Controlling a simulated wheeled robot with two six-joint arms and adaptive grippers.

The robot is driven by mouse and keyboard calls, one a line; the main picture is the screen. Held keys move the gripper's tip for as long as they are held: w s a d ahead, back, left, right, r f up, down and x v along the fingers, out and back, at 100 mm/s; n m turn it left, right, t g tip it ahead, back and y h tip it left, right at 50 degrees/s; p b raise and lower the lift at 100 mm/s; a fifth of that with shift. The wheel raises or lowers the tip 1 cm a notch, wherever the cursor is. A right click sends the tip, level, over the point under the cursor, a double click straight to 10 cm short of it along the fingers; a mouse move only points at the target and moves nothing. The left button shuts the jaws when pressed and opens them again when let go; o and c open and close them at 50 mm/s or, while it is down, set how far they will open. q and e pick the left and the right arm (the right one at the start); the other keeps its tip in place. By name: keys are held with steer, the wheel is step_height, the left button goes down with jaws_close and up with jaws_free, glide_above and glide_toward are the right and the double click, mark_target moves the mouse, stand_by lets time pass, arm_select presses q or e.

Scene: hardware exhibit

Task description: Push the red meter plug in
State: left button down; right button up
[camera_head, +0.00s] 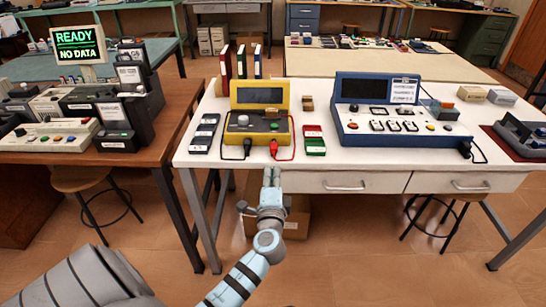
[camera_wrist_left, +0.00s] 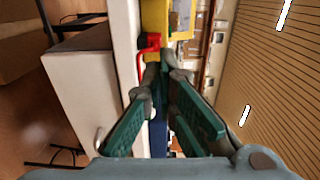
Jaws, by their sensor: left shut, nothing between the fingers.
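The yellow meter (camera_head: 259,100) stands on the white table with a dark display and a grey knob panel. The red plug (camera_head: 274,148) is low on its front at the table's front edge, with a red lead running to the right. A black plug (camera_head: 247,146) is to its left. My left gripper (camera_head: 272,176) is shut and empty, just in front of and below the red plug. In the left wrist view the red plug (camera_wrist_left: 149,42) lies just beyond the shut fingertips (camera_wrist_left: 162,68); I cannot tell whether they touch. How deep the plug sits is not clear. My right gripper is not in view.
A blue instrument (camera_head: 395,105) stands to the right on the white table (camera_head: 190,155). A dark handheld device (camera_head: 205,132) and a red-green block (camera_head: 314,140) flank the meter. Drawers (camera_head: 345,183) are under the tabletop. A wooden bench with equipment is at left.

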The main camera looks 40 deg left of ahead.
mark_target(273, 149)
arm_select(q)
steer(key=b+x, duration=0.1)
steer(key=x, duration=0.7)
steer(key=shift+w+a, duration=0.15)
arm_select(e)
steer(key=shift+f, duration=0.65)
arm_select(q)
steer(key=shift+b+x, duration=0.95)
steer(key=shift+x, duration=0.3)
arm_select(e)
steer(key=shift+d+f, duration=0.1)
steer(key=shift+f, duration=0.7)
arm_select(q)
steer(key=shift+s+d+p, duration=0.3)
steer(key=p+v, duration=0.2)
steer(key=v, duration=1.1)
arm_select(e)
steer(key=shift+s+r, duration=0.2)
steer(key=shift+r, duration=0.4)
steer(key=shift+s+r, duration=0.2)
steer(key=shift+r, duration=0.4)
